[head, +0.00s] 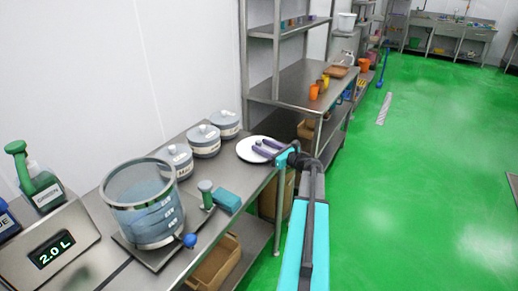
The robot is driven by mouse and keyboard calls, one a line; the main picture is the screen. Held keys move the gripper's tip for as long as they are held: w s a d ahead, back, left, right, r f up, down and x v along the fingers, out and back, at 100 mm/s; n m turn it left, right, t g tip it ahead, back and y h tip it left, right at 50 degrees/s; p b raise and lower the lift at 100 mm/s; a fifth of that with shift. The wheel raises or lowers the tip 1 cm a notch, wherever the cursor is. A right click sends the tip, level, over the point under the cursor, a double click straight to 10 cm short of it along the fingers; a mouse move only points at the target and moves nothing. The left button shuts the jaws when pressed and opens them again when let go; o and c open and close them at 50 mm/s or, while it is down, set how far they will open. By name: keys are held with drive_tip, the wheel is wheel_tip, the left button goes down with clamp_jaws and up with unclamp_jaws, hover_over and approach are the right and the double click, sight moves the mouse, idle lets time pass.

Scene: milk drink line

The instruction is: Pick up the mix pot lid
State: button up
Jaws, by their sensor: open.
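The mix pot looks to be the large clear cylinder (143,187) with a grey rim and bluish sides, standing open on a flat plate at the near end.
Several lidded grey pots (204,139) stand along the wall. A green-topped tool (206,194) and teal block (228,200) lie nearer. A display (50,250) reads 2.0 L. A steel shelf rack (278,50) stands beyond; green floor (410,180) is open at right.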

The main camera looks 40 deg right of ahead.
idle(0.5)
clamp_jaws()
drive_tip(key=shift+r, duration=0.1)
drive_tip(key=shift+r+b, duration=0.4)
drive_tip(key=shift+r, duration=1.1)
drive_tip(key=s+d+r+b, duration=0.1)
drive_tip(key=s+d, duration=0.1)
drive_tip(key=s, duration=0.5)
drive_tip(key=s+d+r+b, duration=0.1)
drive_tip(key=s+d, duration=0.2)
drive_tip(key=s, duration=0.5)
drive_tip(key=shift+d, duration=0.35)
